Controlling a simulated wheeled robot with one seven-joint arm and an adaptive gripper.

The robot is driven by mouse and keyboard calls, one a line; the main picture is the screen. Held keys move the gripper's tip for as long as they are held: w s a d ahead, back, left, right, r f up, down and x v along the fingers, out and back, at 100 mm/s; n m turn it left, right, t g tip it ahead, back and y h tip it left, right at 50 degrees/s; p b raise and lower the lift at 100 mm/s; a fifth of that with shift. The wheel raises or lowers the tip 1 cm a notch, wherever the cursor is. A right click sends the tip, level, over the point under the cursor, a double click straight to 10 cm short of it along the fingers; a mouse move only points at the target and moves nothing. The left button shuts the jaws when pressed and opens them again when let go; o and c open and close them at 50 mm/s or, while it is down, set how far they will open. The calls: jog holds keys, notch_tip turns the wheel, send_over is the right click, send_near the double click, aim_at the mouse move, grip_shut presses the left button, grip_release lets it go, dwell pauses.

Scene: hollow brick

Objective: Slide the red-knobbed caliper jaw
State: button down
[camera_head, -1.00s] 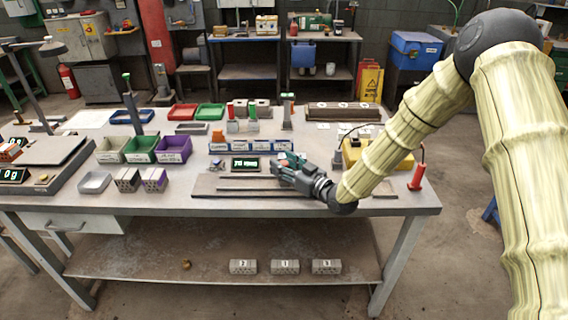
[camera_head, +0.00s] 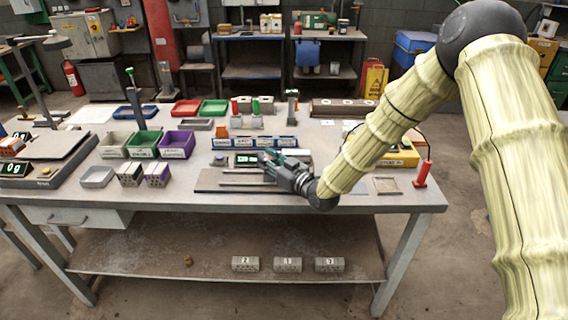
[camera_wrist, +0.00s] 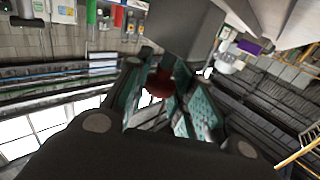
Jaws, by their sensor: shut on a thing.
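My gripper (camera_head: 270,158) is low over the grey caliper base (camera_head: 215,182) at the front middle of the bench. In the wrist view, my gripper's teal fingers (camera_wrist: 165,95) are closed around a dark red knob (camera_wrist: 158,82). The knob sits between the fingertips, and the jaw under it is mostly hidden by my gripper. In the head view, the knob is hidden by the fingers. A small dark readout (camera_head: 245,159) stands behind the base, just left of the fingertips, and its digits are too small to read.
Green bin (camera_head: 144,150) and purple bin (camera_head: 177,150) stand to the left. A red-handled tool (camera_head: 423,172) stands at the right front corner.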

jog(key=shift+a+b, duration=0.3)
jog(key=shift+a, duration=1.65)
jog(key=c, duration=1.1)
grip_release()
jog(key=shift+c, duration=0.2)
jog(key=shift+d, duration=0.1)
jog(key=v, duration=1.2)
